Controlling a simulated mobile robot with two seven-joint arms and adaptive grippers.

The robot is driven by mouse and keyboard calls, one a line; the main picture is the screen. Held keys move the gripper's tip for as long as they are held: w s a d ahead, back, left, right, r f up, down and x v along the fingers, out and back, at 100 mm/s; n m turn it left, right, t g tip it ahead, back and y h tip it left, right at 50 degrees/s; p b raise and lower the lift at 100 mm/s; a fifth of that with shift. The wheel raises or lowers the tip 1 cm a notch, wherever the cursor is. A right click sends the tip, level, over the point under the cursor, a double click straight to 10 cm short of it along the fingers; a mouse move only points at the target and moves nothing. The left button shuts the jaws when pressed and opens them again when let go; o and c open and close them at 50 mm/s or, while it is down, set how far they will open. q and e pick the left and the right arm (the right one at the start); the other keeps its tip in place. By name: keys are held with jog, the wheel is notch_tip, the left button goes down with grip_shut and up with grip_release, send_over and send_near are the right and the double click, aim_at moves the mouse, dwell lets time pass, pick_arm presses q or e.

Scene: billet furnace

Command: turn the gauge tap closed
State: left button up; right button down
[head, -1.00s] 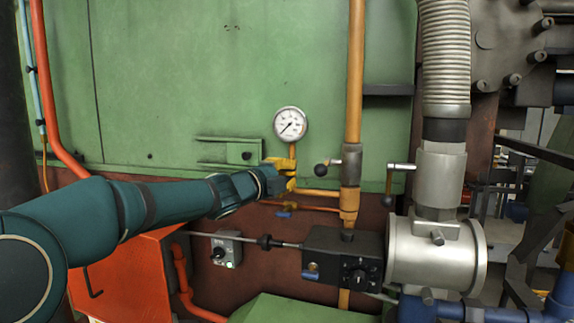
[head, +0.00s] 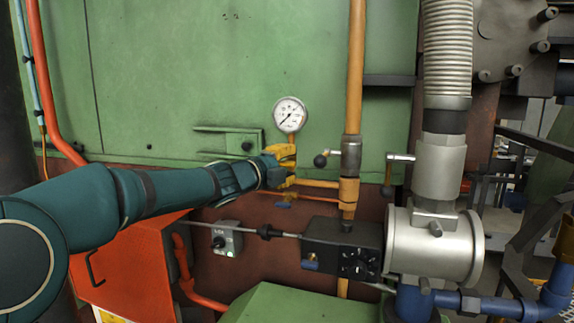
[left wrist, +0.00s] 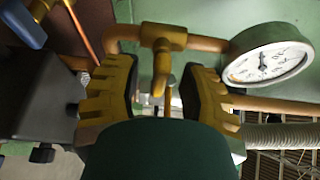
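The round white gauge (head: 291,114) sits on a thin orange pipe against the green wall. It also shows at the right in the left wrist view (left wrist: 268,57). My left gripper (head: 284,167), with yellow fingers, is just below the gauge and partly hides the pipework there. In the left wrist view its two fingers (left wrist: 160,95) are apart. The orange gauge tap (left wrist: 163,40) is on the pipe beyond them, and its short handle (left wrist: 159,80) lies in the gap between the fingers. I see no finger clearly touching it. My right gripper is out of view.
A black-knobbed lever (head: 321,160) and a vertical orange pipe (head: 354,75) are close right of the gripper. A black box (head: 342,245) and a grey switch box (head: 227,240) are lower down.

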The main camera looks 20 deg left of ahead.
pick_arm(q)
jog(key=shift+s, duration=0.1)
jog(key=v, duration=1.2)
